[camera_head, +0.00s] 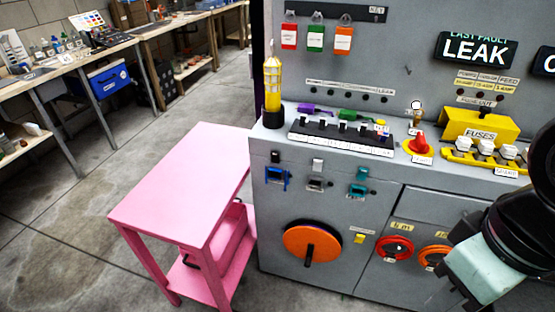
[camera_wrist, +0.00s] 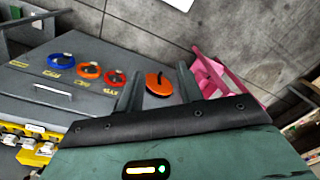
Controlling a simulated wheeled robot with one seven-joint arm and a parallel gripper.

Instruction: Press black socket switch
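Three small sockets with little switches above them sit on the grey cabinet front in the head view: a blue socket (camera_head: 277,178), a grey-black socket (camera_head: 316,184) and a teal socket (camera_head: 358,190). A dark switch (camera_head: 275,157) is above the blue one and a whitish switch (camera_head: 318,165) above the grey-black one. Which of these is the black socket switch is hard to tell at this size. My gripper (camera_wrist: 160,68) is open, its two fingers apart and empty. In the head view my arm's end is at the lower right, well away from the sockets.
A pink table (camera_head: 180,185) stands left of the cabinet (camera_head: 330,240). An orange wheel (camera_head: 312,241) and red round valve (camera_head: 394,249) protrude from the cabinet front. A yellow lamp (camera_head: 272,85) stands on its ledge. Bare floor (camera_head: 70,220) lies at the left.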

